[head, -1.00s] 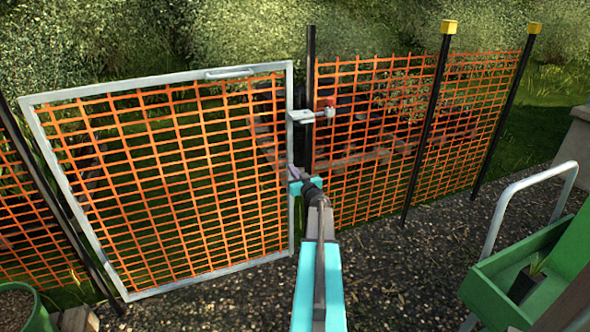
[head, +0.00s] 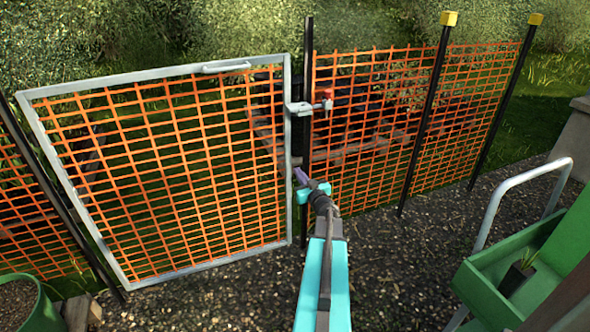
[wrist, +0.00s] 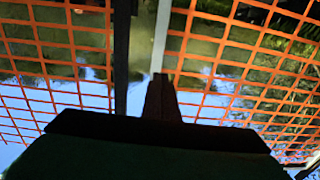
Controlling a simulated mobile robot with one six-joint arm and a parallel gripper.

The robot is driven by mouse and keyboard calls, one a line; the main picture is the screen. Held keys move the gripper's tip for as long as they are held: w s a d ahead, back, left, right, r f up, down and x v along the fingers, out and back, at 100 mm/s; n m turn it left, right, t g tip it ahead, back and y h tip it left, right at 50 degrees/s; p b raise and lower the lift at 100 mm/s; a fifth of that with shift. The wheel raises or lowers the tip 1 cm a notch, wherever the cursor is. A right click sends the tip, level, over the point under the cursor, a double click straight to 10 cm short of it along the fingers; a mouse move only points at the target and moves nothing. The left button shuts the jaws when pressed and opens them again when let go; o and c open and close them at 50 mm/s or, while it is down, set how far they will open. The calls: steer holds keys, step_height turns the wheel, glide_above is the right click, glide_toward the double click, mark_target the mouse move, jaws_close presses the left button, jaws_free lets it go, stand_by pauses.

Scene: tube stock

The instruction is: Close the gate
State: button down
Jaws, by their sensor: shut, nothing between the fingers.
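The gate (head: 287,140) has a grey metal frame with orange mesh and a handle on its top bar. Its right edge stands close beside a black post (head: 309,60). A latch (head: 300,107) with a red knob spans from the frame's edge across the post; whether it is engaged I cannot tell. My gripper (head: 300,176) is shut and empty, just right of the gate's right edge, below the latch. In the wrist view, the dark fingers (wrist: 160,95) point at the pale frame edge (wrist: 161,40), with a narrow gap between it and the dark post (wrist: 122,55). Contact is unclear.
Orange mesh fence (head: 375,140) on black posts continues to the right. A green trough (head: 490,290) with a potted plant and a grey rail (head: 500,200) stand at right. A green pot (head: 30,300) is at lower left. The gravel between is clear.

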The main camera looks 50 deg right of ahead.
steer(key=shift+v, duration=2.35)
steer(key=shift+a, duration=0.1)
